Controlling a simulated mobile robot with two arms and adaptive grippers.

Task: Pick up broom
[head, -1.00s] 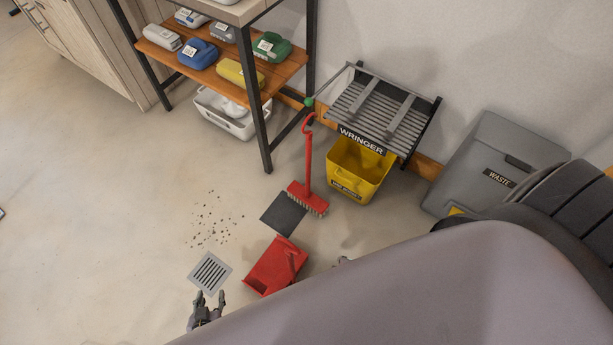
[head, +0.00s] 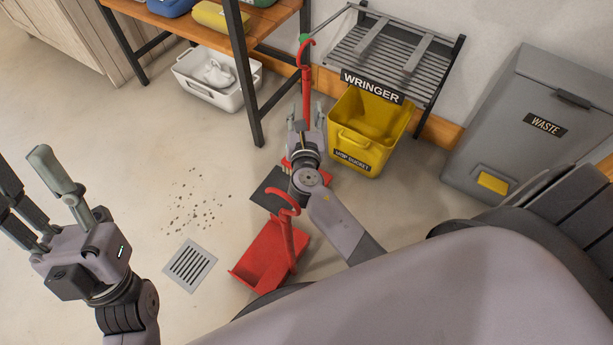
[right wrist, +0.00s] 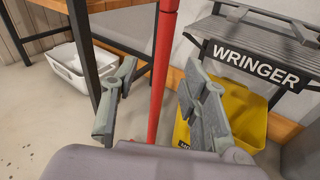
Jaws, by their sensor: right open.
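The broom (head: 304,90) has a red handle with a hook at its top and stands upright on the floor. Its red brush head is mostly hidden behind my right gripper (head: 306,118) in the head view. My right gripper is open, its fingers pointing toward the handle. In the right wrist view the red broom handle (right wrist: 162,75) shows between the two spread fingers of the right gripper (right wrist: 160,92). I cannot tell whether they touch it. My left gripper (head: 32,185) is open and empty at the left of the head view, well away from the broom.
A red dustpan (head: 264,258) and a floor drain (head: 190,265) are in front, near scattered debris (head: 195,208). The yellow mop bucket (head: 362,150) and wringer rack (head: 385,55) stand close right of the broom. A shelf leg (head: 243,85) is close left. A grey waste bin (head: 530,120) stands right.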

